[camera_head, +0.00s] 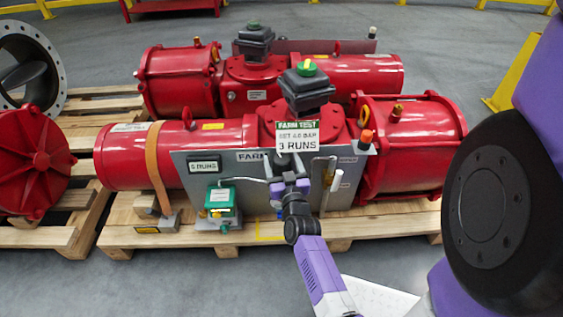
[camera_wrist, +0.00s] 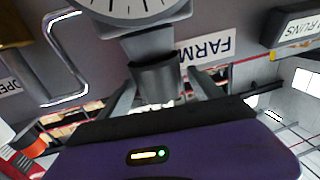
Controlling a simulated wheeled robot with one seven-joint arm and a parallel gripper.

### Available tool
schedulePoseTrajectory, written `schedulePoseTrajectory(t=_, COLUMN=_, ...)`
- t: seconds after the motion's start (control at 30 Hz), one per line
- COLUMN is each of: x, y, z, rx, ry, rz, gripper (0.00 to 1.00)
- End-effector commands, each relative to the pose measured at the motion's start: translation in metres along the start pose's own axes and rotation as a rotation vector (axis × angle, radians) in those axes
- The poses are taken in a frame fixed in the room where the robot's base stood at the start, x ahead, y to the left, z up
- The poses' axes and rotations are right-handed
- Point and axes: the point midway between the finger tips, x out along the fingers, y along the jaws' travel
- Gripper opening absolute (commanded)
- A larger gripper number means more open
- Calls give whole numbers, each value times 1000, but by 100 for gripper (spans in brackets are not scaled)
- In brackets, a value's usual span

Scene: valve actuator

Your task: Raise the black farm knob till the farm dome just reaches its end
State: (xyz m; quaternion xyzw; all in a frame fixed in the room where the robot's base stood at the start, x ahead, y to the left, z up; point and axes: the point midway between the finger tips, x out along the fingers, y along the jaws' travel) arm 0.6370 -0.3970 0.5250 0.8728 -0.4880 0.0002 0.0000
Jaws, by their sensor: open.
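The black farm knob (camera_wrist: 158,82) hangs on a grey stem below a round dial gauge (camera_wrist: 130,8) in the wrist view. My gripper (camera_wrist: 164,88) is open, with one finger on each side of the knob; I cannot tell whether they touch it. In the head view my gripper (camera_head: 290,187) is in front of the grey FARM panel (camera_head: 252,178), below the FARM TEST sign (camera_head: 297,137), and hides the knob.
A second red actuator (camera_head: 365,75) is behind. Wooden pallets (camera_head: 130,237) lie underneath.

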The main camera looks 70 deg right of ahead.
Motion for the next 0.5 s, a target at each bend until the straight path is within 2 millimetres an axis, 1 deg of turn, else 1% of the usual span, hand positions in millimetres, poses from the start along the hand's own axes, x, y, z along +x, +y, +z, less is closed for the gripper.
schedulePoseTrajectory(t=0.3, x=3, y=0, z=0, rx=0, ry=-1, rz=0, gripper=75)
schedulePoseTrajectory(t=0.37, x=3, y=0, z=0, rx=0, ry=-1, rz=0, gripper=65)
schedulePoseTrajectory(t=0.5, x=2, y=0, z=0, rx=0, ry=-1, rz=0, gripper=38)
